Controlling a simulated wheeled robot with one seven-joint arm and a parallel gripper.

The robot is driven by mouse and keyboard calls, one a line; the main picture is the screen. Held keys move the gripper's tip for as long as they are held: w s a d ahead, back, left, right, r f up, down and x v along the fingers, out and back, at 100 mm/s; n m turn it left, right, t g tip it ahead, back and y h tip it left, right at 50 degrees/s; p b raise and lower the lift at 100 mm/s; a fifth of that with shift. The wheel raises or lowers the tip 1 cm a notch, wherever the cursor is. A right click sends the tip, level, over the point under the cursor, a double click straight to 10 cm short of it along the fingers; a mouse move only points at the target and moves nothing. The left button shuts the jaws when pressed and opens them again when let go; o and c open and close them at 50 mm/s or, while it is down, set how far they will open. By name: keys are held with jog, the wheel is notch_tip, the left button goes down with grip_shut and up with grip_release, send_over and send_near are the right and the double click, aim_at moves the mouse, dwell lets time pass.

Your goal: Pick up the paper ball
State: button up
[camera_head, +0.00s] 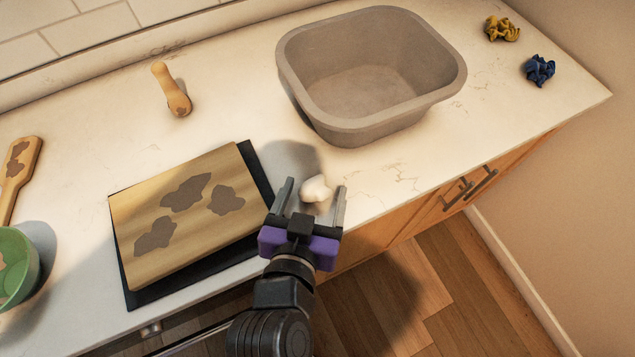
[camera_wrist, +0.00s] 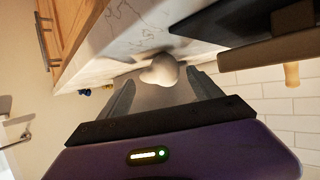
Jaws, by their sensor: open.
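A small whitish lump, which looks like the paper ball (camera_head: 316,188), sits on the pale countertop near its front edge, below the basin. My gripper (camera_head: 312,188) is open, with one grey finger on each side of the ball. In the wrist view the ball (camera_wrist: 160,71) shows beyond and between the two fingertips (camera_wrist: 163,88). I cannot tell whether either finger touches it. The ball is mostly unhidden in both views.
A grey-brown basin (camera_head: 297,72) stands behind the ball. A stained wooden board (camera_head: 165,250) on a dark mat (camera_head: 262,172) lies left of my gripper.

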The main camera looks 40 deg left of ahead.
aim_at(320, 176)
jog(key=shift+p+x, duration=0.55)
jog(key=shift+x, duration=2.15)
jog(key=c, duration=1.4)
jog(key=shift+r, duration=0.15)
